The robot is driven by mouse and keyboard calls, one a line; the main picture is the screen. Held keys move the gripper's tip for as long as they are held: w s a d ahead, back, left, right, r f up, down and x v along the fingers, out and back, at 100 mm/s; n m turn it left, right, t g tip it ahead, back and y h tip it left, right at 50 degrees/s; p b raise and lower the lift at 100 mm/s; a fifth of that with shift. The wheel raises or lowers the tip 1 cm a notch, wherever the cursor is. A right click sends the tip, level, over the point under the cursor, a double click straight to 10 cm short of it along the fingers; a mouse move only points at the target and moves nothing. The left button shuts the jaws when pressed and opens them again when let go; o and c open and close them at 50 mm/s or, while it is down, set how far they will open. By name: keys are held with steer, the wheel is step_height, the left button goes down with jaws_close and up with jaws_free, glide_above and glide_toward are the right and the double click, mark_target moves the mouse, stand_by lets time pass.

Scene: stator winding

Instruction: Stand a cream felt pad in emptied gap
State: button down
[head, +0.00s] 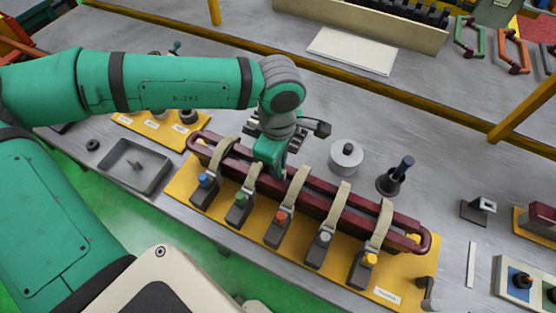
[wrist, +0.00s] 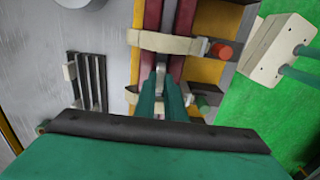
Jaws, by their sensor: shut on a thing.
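My gripper (head: 271,160) points down over the two maroon coil bars (head: 311,197), between the green-knob and red-knob clamps. In the wrist view its two green fingers (wrist: 165,92) are close together over the slot between the bars (wrist: 152,20). They are shut on a thin pale piece, taken to be the cream felt pad (wrist: 161,76); only a sliver of it shows. I cannot tell how deep it sits between the bars. Another cream pad (wrist: 70,71) stands in a dark slotted rack (wrist: 90,85) beside the coil.
Cream straps (head: 300,186) loop over the bars, with several coloured-knob clamps (head: 281,217) along the front on a yellow base (head: 405,268). A grey cylinder (head: 346,158) and a dark cup with a tool (head: 390,184) stand behind. A grey tray (head: 150,183) lies left.

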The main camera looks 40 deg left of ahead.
steer(key=shift+f, duration=0.15)
steer(key=c, duration=1.7)
jaws_free()
steer(key=shift+c, duration=0.2)
step_height(320, 180, up, 11)
steer(key=shift+f, duration=0.15)
